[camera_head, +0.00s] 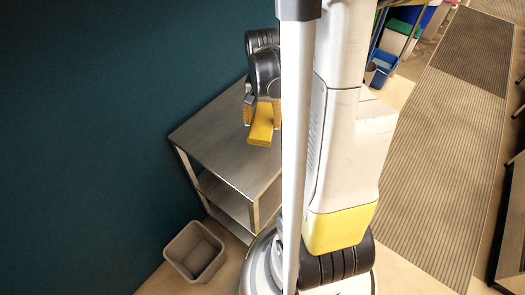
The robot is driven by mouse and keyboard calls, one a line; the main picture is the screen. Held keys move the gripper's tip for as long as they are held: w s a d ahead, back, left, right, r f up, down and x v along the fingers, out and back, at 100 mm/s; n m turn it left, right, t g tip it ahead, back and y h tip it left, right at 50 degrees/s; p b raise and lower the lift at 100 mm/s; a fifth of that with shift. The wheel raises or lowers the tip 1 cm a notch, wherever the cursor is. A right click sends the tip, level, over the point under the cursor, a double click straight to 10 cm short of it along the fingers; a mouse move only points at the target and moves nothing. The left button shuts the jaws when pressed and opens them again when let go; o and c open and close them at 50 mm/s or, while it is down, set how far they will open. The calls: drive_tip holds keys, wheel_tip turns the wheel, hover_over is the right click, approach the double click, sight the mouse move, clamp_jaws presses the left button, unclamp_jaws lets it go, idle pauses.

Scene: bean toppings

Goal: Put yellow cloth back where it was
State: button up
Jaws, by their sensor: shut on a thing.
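The yellow cloth (261,130) hangs from my gripper (262,108) as a folded, narrow yellow piece. My gripper points down over the upper part of the metal table (213,138) and is shut on the cloth. The cloth's lower end appears just above or at the tabletop; I cannot tell whether it touches. My white column and arm hide the right part of the table and some of the gripper's right side.
The metal table has lower shelves (220,195) and a mostly bare visible top. A grey-beige bin (194,252) stands on the floor at its front left. A dark teal wall (90,120) is behind. Coloured bins (384,64) and a striped mat (440,160) lie at right.

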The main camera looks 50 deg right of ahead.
drive_tip(key=s+d+m, duration=0.5)
drive_tip(key=s+d, duration=0.1)
drive_tip(key=s, duration=0.3)
drive_tip(key=b, duration=0.5)
hover_over(262, 152)
drive_tip(key=shift+m, duration=0.3)
wheel_tip(262, 152, down, 7)
drive_tip(key=shift+r, duration=0.2)
drive_tip(key=shift+f+b, duration=0.8)
drive_tip(key=shift+f, duration=1.05)
drive_tip(key=shift+f, duration=0.1)
drive_tip(key=shift+f, duration=0.15)
drive_tip(key=o, duration=1)
drive_tip(key=shift+r, duration=0.2)
